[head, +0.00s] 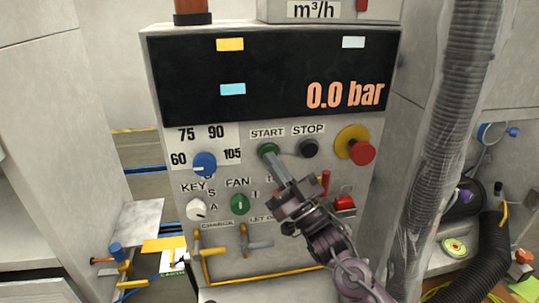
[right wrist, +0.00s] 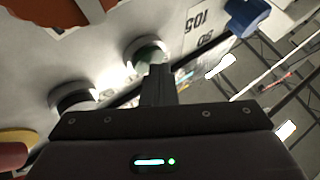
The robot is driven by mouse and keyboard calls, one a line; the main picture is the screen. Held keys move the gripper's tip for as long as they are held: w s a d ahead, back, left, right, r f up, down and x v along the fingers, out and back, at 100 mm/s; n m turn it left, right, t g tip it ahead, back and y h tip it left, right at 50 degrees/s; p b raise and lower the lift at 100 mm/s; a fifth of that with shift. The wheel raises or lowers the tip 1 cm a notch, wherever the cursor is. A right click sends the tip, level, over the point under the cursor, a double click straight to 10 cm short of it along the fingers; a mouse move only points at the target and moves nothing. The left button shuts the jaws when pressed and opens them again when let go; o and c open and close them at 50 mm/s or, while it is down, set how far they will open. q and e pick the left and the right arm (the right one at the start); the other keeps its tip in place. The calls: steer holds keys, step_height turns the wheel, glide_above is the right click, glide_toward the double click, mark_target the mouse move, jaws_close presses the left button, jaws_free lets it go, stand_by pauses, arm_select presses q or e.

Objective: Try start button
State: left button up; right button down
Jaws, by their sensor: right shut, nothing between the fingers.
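The green start button (head: 268,151) sits on the grey panel under the START label. In the right wrist view the start button (right wrist: 147,50) shows just past my fingertips. My right gripper (head: 279,163) is shut and empty, its fingertips at or very near the button's lower edge; I cannot tell whether they touch. In the right wrist view the shut fingers (right wrist: 158,75) point at the button and hide part of it. The black stop button (head: 308,148) is just right of it. The display (head: 345,95) reads 0.0 bar. My left gripper does not show.
A red emergency knob on yellow (head: 361,152) is right of the stop button. A blue dial (head: 204,164), a white key switch (head: 197,209) and a green fan switch (head: 240,204) are on the left. A ribbed hose (head: 455,120) hangs right of the panel.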

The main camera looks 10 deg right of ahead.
steer(key=shift+s, duration=0.85)
steer(key=shift+s, duration=0.1)
steer(key=shift+s+p, duration=0.7)
steer(key=shift+s, duration=1.7)
